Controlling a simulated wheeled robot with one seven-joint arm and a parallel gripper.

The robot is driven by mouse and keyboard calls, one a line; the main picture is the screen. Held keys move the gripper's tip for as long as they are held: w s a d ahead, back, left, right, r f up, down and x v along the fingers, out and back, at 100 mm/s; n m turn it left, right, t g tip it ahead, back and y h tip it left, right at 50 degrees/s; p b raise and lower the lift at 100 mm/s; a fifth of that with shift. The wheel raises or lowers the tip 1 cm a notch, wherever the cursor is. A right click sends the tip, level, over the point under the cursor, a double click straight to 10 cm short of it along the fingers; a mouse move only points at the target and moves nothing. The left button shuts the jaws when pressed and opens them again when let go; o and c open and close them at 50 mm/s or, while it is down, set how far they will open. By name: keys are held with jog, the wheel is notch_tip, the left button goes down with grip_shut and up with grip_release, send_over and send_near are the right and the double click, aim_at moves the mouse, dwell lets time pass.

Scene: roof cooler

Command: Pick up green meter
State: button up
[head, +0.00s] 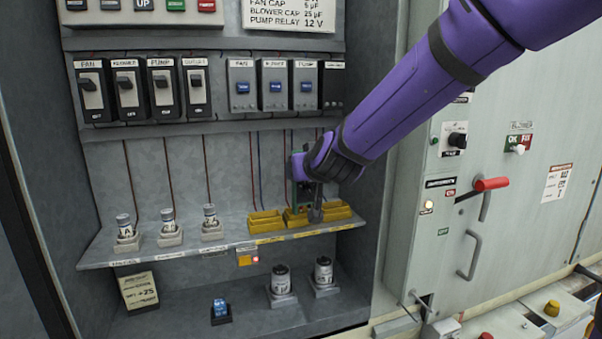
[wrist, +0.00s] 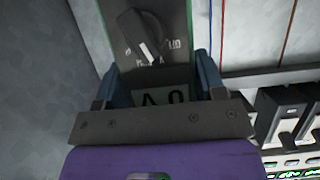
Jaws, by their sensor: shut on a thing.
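The green meter (wrist: 172,15) shows in the wrist view with a dark face, a black dial and a pale display that looks upside down. My gripper (wrist: 155,85) is shut on it, with one blue-grey finger at each side. In the head view a green strip of the meter (head: 304,196) shows beside my gripper (head: 313,205). It stands upright at the middle yellow bin on the shelf. My arm hides much of it, and I cannot tell whether its bottom touches the bin.
Yellow bins (head: 266,222) line the right part of the grey shelf (head: 190,245). Switches (head: 127,92) line the panel above. A red-handled lever (head: 490,184) projects at right.

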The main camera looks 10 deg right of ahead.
jog(key=s+d+r, duration=0.1)
jog(key=s, duration=1.1)
jog(key=shift+s+d, duration=0.2)
jog(key=shift+s, duration=0.1)
jog(key=shift+r, duration=0.1)
